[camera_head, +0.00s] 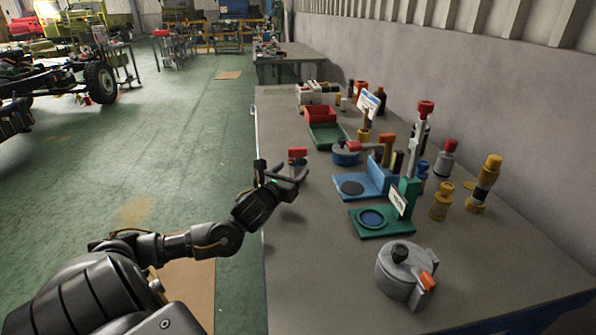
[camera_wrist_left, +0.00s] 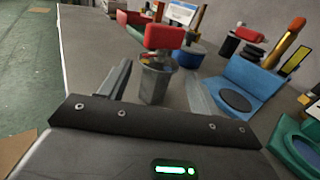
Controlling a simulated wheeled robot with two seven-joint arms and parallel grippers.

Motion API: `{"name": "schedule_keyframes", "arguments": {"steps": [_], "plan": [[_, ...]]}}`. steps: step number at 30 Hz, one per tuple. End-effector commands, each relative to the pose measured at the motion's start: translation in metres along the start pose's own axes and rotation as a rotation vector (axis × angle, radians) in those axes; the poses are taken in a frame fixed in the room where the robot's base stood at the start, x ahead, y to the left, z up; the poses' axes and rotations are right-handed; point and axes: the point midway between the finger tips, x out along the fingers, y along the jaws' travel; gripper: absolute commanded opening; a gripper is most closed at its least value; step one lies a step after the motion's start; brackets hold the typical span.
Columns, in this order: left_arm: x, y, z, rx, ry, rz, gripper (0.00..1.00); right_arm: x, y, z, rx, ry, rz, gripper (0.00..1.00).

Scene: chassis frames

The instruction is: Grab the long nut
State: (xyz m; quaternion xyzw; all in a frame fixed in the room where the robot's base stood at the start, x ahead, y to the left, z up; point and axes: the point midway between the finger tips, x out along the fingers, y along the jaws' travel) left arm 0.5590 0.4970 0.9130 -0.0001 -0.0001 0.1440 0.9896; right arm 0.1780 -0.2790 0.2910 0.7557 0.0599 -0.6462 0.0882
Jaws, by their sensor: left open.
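My left gripper (camera_head: 283,177) is at the left edge of the workbench, with its fingers spread. In the left wrist view, a grey upright piece with a red block on top (camera_wrist_left: 156,80) stands between the two open fingers, with gaps visible on both sides. In the head view its red top (camera_head: 297,152) shows just beyond the gripper, and its lower part is hidden. This grey piece may be the long nut, but I cannot tell for certain. My right gripper is not in view.
On the workbench (camera_head: 310,265), a blue stand (camera_head: 372,178) and a green stand (camera_head: 378,217) are right of the gripper. A grey round fixture with an orange tip (camera_head: 400,270) is nearer. A red bin (camera_head: 320,113) is farther back. The front left bench top is clear.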

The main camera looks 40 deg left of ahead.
Motion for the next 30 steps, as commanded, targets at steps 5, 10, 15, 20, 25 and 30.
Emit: {"name": "schedule_keyframes", "arguments": {"steps": [5,10,15,20,25,30], "plan": [[0.011,0.000,-0.002,0.001,0.000,0.001,0.63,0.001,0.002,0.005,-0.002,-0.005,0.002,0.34],[0.037,0.001,-0.007,-0.001,-0.002,0.000,0.63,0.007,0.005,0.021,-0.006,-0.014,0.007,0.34],[0.051,0.001,-0.008,-0.001,0.000,-0.002,0.63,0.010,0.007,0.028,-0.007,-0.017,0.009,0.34],[0.053,0.001,-0.009,-0.001,0.000,-0.003,0.63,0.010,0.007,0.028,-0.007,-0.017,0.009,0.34],[0.052,0.001,-0.009,0.000,0.000,-0.003,0.50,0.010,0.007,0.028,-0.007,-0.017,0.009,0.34],[0.052,0.001,-0.009,0.000,0.000,-0.003,0.27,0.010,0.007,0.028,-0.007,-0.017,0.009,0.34]]}}
